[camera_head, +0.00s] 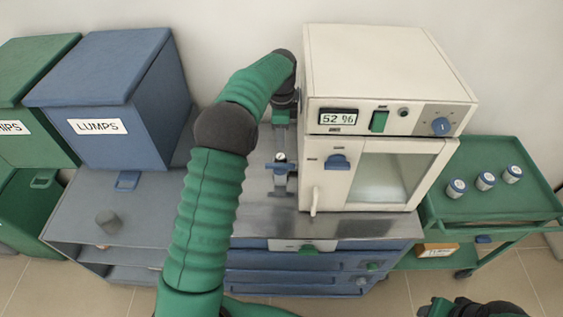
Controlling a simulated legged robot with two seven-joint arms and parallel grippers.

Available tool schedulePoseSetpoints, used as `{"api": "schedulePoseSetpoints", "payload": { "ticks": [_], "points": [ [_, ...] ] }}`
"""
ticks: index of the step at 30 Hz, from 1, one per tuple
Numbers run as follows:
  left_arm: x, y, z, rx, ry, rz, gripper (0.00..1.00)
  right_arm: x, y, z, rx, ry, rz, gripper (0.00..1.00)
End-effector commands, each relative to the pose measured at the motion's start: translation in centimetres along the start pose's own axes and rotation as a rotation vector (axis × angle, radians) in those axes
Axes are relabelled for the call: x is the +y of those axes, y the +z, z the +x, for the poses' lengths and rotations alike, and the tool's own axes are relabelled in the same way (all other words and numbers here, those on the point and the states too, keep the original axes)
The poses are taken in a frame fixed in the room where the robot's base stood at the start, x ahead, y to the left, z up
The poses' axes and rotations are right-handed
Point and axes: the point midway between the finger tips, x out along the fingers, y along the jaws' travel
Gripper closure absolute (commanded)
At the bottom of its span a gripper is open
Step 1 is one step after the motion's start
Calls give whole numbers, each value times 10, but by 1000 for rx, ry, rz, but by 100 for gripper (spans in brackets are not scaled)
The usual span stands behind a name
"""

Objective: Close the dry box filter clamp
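The dry box (330,165) is a cream cabinet with a "52 %" display, a green switch, a blue knob and a windowed door. At its left side stands a narrow grey filter fitting with a round gauge (281,157) and a blue clamp-like part (280,168). A green piece (280,117) sits higher on the fitting. I cannot tell whether the clamp is open or shut. My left gripper (285,100) points down at the top of this fitting, close to the dry box's left wall. Its fingers are small and partly hidden, so contact is unclear.
A blue LUMPS bin (120,100) and a green bin (30,100) stand left. A green trolley (500,210) with several small jars stands right. Blue drawers (300,275) are below the dry box.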

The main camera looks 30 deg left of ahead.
Motion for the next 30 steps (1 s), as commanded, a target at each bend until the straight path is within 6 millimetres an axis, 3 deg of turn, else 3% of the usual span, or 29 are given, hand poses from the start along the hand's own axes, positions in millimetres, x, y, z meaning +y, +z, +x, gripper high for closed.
{"api": "schedulePoseSetpoints", "payload": {
  "ticks": [9, 15, 26, 30],
  "points": [
    [-4, 12, 88, 7, 9, -7, 65, 0, -2, -7, 0, 0, -1, 48],
    [-2, 6, 122, 4, 3, -5, 65, 0, -3, -11, 0, 0, -1, 48],
    [-2, 6, 133, 4, 1, -5, 65, 0, -3, -11, 0, 0, 0, 48],
    [-3, 7, 134, 6, 2, -6, 82, 0, -3, -11, 0, 0, 0, 48]
  ]
}}
